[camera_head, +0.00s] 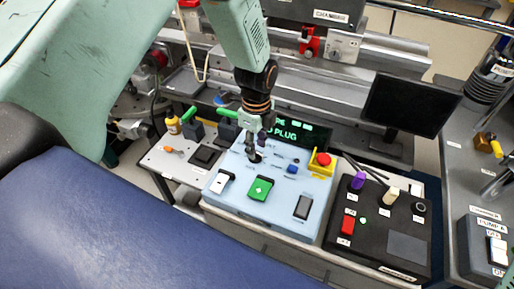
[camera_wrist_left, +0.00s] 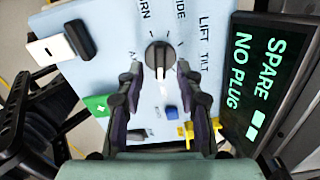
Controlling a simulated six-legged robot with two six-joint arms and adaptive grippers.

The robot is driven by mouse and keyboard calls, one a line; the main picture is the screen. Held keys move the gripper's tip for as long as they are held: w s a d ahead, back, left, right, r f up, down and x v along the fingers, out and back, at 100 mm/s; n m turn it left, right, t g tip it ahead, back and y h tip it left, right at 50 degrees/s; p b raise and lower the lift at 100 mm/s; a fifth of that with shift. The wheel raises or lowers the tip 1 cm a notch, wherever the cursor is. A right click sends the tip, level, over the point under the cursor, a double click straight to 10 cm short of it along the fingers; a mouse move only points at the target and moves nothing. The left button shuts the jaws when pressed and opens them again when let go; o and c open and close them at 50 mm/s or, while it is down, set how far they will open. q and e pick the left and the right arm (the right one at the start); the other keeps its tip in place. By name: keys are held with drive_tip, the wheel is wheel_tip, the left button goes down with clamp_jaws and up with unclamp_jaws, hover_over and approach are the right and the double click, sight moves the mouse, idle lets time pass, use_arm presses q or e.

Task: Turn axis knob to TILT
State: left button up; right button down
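The axis knob (camera_wrist_left: 158,52) is a dark round knob on a light blue control panel (camera_head: 230,165), with tick marks around it. Labels beside it in the left wrist view include LIFT and TILT; others are partly cut off or hidden. A pale line shows on the knob, but I cannot tell which label it points to. My left gripper (camera_wrist_left: 159,72) is open, its two fingers apart on either side of the knob's near part. In the head view my left gripper (camera_head: 252,148) points down at the knob, largely covering it. I cannot tell whether the fingers touch it. My right gripper is not in view.
The panel also has a green button (camera_head: 261,188), a white rocker (camera_head: 220,182), a dark rocker (camera_head: 303,207) and a red stop button on yellow (camera_head: 322,161). A display (camera_wrist_left: 262,75) reading SPARE NO PLUG stands behind it. A black control box (camera_head: 375,235) is at right.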

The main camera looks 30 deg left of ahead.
use_arm(q)
drive_tip(key=shift+f, duration=0.55)
drive_tip(key=shift+a+f, duration=0.25)
drive_tip(key=shift+f, duration=0.15)
drive_tip(key=shift+d+r, duration=0.1)
drive_tip(key=shift+d, duration=0.15)
drive_tip(key=shift+c, duration=0.9)
drive_tip(key=shift+a, duration=0.15)
clamp_jaws()
